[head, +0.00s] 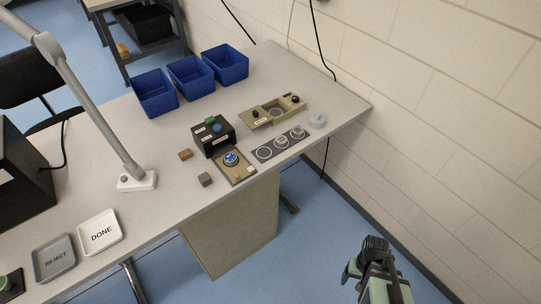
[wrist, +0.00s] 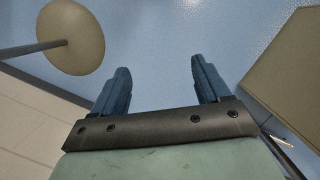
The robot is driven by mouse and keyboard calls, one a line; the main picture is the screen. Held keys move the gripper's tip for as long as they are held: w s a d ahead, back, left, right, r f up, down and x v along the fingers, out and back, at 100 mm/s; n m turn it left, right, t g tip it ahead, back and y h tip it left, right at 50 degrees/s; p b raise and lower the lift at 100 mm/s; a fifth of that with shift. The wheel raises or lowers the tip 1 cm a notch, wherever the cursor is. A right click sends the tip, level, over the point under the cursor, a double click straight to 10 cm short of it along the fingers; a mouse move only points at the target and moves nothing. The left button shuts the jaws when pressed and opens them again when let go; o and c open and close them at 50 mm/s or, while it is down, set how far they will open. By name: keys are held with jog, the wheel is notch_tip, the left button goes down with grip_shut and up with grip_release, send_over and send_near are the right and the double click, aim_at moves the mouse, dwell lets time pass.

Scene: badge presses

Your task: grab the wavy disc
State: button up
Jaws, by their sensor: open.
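A round disc with a blue and white pattern (head: 231,158) sits on the tan base plate in front of a small black press (head: 213,136). Its pattern is too small to tell whether it is wavy. A dark strip (head: 264,153) to its right has ring-marked round places, and pale grey discs (head: 281,142) seem to lie on it; their patterns cannot be told either. My gripper (head: 368,246) is off the table, over the floor at the lower right, far from the discs. In the wrist view my gripper (wrist: 160,72) is open, with nothing between its fingers.
Blue bins (head: 190,77) stand at the back. A lamp (head: 137,181), DONE tray (head: 99,231) and REJECT tray (head: 54,259) are left.

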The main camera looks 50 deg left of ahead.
jog(key=s+a+r+n+t+y, duration=0.1)
jog(key=a+r+n, duration=0.1)
jog(key=a+r, duration=0.85)
jog(key=s+a+r+n+t+y, duration=0.2)
jog(key=a+r, duration=0.3)
jog(key=a, duration=1)
jog(key=s+a+r+n+y, duration=0.25)
jog(key=s+a+r, duration=0.25)
jog(key=a+r, duration=0.65)
jog(key=s+a+r+n+y, duration=0.1)
jog(key=s+a+r+n, duration=0.3)
jog(key=a+r, duration=0.75)
jog(key=n+g, duration=0.1)
jog(key=n, duration=0.1)
send_over(231, 158)
jog(key=d, duration=0.3)
jog(key=shift+m+h, duration=0.25)
jog(key=f, duration=0.7)
jog(key=shift+s+a, duration=0.1)
jog(key=shift+s, duration=0.1)
jog(key=shift+w+x, duration=0.15)
jog(key=shift+x, duration=1.15)
jog(key=shift+w+x, duration=0.15)
jog(key=shift+x, duration=1.15)
jog(key=shift+a, duration=0.15)
jog(key=shift+c, duration=0.4)
